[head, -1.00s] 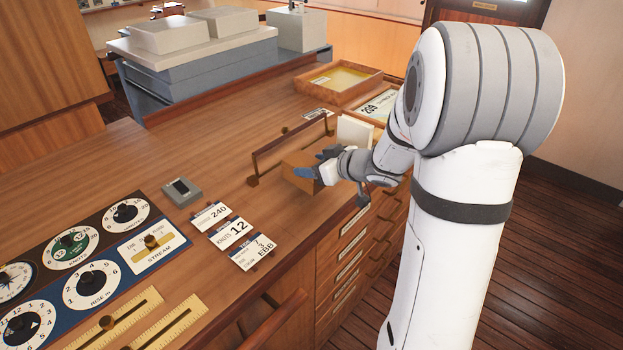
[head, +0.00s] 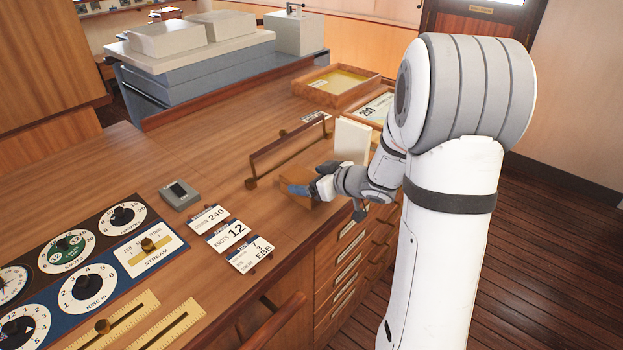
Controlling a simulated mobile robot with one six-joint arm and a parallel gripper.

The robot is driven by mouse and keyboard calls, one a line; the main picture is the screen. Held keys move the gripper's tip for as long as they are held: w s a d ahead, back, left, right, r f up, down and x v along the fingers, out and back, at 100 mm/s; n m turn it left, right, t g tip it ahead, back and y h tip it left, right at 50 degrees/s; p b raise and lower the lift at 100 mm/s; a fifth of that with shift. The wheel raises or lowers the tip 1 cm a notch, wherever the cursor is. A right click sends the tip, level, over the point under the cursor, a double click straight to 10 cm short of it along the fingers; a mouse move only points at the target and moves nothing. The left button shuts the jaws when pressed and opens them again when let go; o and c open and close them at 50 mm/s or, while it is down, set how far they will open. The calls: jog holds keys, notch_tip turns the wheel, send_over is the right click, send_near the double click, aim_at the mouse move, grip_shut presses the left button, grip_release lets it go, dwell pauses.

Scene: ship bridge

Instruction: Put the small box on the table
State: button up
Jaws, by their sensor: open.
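A small brown box (head: 296,178) is at the front edge of the wooden table (head: 150,165), just in front of a low wooden rail. My gripper (head: 311,188) is right at the box's near right side, its blue-grey fingers overlapping the box in the picture. The fingers hide part of the box. The jaws are open, and I cannot tell whether they touch the box. Whether the box rests fully on the table top is also unclear.
The rail (head: 285,151) stands behind the box, and a white upright block (head: 352,139) is to its right. A grey device (head: 180,195), cards (head: 228,236) and a dial panel (head: 95,265) lie left. Trays (head: 336,86) are behind. The table's left middle is clear.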

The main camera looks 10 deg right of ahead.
jog(key=shift+s+r, duration=0.1)
jog(key=shift+r, duration=0.15)
jog(key=s+d+r+m+t+h+p, duration=0.1)
jog(key=s+d+r+m+t+h, duration=0.15)
jog(key=s+d+r+h, duration=0.6)
jog(key=s+a+f+m+g, duration=0.1)
jog(key=s+a+g, duration=0.3)
jog(key=s, duration=0.5)
jog(key=s+a+m+g+y, duration=0.1)
jog(key=s+a+m+g, duration=0.2)
jog(key=s, duration=0.7)
jog(key=a+g, duration=0.2)
jog(key=g, duration=0.1)
jog(key=shift+s+a+f, duration=0.25)
jog(key=shift+f, duration=0.15)
jog(key=shift+m, duration=0.25)
